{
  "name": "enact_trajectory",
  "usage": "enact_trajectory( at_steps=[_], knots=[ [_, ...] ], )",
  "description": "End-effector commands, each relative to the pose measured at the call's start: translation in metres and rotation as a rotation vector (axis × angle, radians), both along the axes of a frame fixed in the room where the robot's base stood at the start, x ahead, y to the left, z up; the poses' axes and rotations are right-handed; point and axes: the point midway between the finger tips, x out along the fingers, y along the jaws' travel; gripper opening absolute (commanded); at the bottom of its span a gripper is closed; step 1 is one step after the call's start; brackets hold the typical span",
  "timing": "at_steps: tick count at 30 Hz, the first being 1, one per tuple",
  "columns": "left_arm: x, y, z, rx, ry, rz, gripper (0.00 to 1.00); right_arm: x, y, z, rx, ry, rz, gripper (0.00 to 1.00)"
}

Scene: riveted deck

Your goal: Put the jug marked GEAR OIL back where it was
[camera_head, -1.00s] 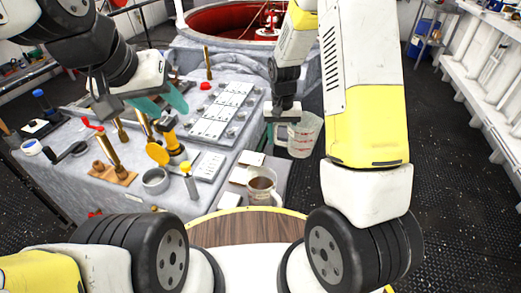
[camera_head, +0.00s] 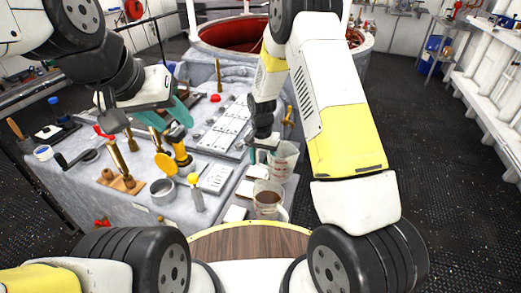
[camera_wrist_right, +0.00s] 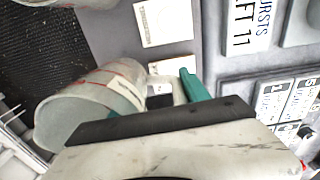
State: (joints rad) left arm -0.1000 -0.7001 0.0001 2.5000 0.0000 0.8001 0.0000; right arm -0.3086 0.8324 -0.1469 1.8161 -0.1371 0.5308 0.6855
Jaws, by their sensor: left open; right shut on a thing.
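A clear jug with red markings (camera_head: 285,160) is held by its handle in my right gripper (camera_head: 262,150). It hangs at or over the far end of a grey side shelf (camera_head: 287,192); I cannot tell whether it touches. In the right wrist view the jug (camera_wrist_right: 95,105) looks tilted by the camera, with a teal finger (camera_wrist_right: 196,88) at its handle. Its marking is too small to read. A second clear jug with brown liquid (camera_head: 267,205) stands at the near end of the shelf, its label also unreadable. My left gripper (camera_head: 172,118) is open and empty above the grey console.
The console (camera_head: 130,210) carries brass levers, a yellow-capped valve (camera_head: 166,164) and a metal ring cup (camera_head: 163,191). Dark floor (camera_head: 440,190) lies open at right.

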Motion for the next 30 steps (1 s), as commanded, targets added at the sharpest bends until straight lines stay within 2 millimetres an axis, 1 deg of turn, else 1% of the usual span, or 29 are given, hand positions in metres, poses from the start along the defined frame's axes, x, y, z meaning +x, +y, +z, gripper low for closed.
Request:
enact_trajectory(
  at_steps=[1,4,11,25,26,28,29,30],
  knots=[
    [0.0,0.0,0.0,0.0,0.0,0.0,0.43,0.0,0.0,-0.009,0.0,0.002,0.0,0.0],
    [0.0,0.0,0.0,0.0,0.0,0.0,0.43,0.0,0.0,-0.017,0.0,0.0,0.0,0.0],
    [0.0,0.0,0.0,0.0,0.0,0.0,0.43,0.0,0.0,-0.017,0.001,-0.001,0.001,0.0],
    [0.0,0.0,0.0,0.0,0.0,0.0,0.43,0.0,0.0,-0.029,0.0,-0.001,0.002,0.0],
    [0.0,0.0,0.0,0.0,0.0,0.0,0.43,0.0,0.0,-0.029,0.0,-0.001,0.001,0.58],
    [0.0,0.0,0.0,0.0,0.0,0.0,0.43,0.0,0.0,-0.029,0.0,-0.001,0.001,0.71],
    [0.0,0.0,0.0,0.0,0.0,0.0,0.43,0.0,0.0,-0.029,0.0,-0.001,0.001,0.76],
    [0.0,0.0,0.0,0.0,0.0,0.0,0.43,0.0,0.0,-0.029,0.0,-0.001,0.001,0.76]
  ],
)
